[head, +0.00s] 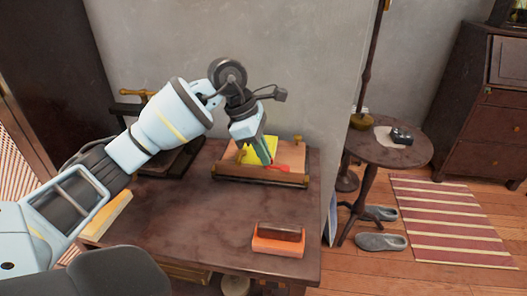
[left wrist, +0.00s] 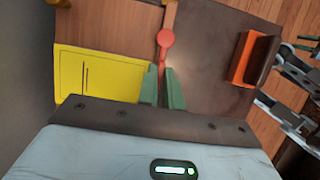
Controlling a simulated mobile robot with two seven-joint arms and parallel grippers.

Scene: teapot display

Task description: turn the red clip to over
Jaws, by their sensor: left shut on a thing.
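The red clip (head: 279,168) sits at the wooden board (head: 295,160) standing on the desk near the wall. In the left wrist view the clip (left wrist: 166,39) shows a round red head and a thin stem running down between my fingers. My left gripper (head: 265,158) points down at the board from above. In the left wrist view its two green fingertips (left wrist: 163,82) are close together on the stem, shut on the clip. The fingers hide part of the stem. Grey mechanical parts at the right edge of the left wrist view may be my right gripper; its jaws are unclear.
A yellow sheet (head: 259,149) lies against the board beside the clip. An orange holder with a dark block (head: 278,240) stands at the desk's front right. The desk's middle (head: 200,220) is clear. A round side table (head: 410,152) stands to the right.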

